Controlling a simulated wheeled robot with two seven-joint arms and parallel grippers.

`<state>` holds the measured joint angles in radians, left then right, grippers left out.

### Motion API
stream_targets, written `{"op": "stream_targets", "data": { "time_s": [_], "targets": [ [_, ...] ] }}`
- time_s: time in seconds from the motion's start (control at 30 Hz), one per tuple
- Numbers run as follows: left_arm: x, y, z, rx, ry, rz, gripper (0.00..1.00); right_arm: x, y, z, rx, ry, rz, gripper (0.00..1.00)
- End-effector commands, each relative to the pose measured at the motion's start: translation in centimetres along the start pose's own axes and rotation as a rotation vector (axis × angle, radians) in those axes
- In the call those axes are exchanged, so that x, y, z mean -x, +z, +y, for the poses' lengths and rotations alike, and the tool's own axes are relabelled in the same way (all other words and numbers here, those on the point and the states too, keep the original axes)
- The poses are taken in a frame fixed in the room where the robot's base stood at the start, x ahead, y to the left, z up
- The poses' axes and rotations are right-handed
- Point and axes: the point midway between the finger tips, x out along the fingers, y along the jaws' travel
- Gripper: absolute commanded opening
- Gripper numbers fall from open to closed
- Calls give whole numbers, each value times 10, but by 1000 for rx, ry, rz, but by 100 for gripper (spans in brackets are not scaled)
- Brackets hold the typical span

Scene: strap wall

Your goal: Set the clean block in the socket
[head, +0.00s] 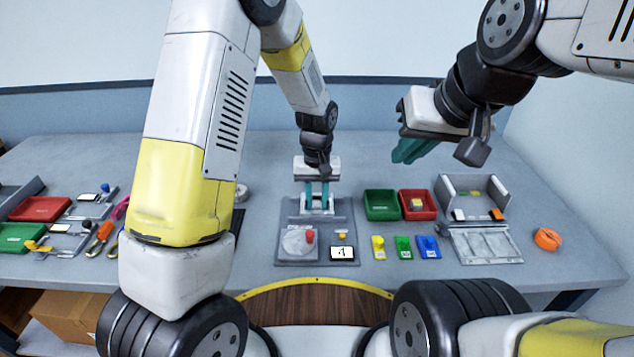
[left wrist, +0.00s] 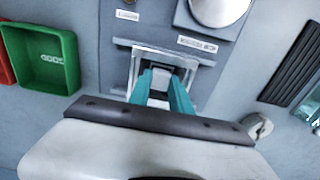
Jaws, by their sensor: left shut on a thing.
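My left gripper (head: 317,200) reaches down over the grey panel (head: 345,215) on the table, at its back part. Its teal fingers are shut on a pale block (left wrist: 160,84), mostly hidden between them. In the left wrist view, the fingers (left wrist: 165,92) and the block are inside or just over a light grey square frame (left wrist: 205,62), which looks like the socket. I cannot tell how deep the block sits, or whether it is clean. My right gripper (head: 411,150) hangs in the air above the table at right, its teal fingers seen from the side, apparently empty.
A green bin (head: 382,217) and a red bin (head: 433,207) holding a yellowish block stand right of the panel. Yellow, green and blue tags (head: 428,252) lie in front. A grey tray (head: 506,190) is further right. Trays and tools crowd the left.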

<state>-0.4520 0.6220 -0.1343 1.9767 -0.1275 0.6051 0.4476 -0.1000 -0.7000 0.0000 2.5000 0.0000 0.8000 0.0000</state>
Motion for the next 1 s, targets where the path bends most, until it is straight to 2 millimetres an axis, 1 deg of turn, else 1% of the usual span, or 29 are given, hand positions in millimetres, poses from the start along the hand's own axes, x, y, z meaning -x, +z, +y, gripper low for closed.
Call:
{"op": "stream_targets", "data": {
  "time_s": [0.77,0.8,0.87,0.9,0.93,1.0],
  "targets": [
    [-4,0,0,0,0,0,0,0,0,0,0,0,0,7],
    [-4,0,0,0,0,0,26,0,0,0,0,0,0,7],
    [-4,0,0,0,0,0,38,0,0,0,0,0,0,7],
    [-4,0,0,0,0,0,46,0,0,0,0,0,0,7],
    [-4,0,0,0,0,0,50,0,0,0,0,0,0,7],
    [-4,0,0,0,0,0,50,0,0,0,0,0,0,7]
  ]
}}
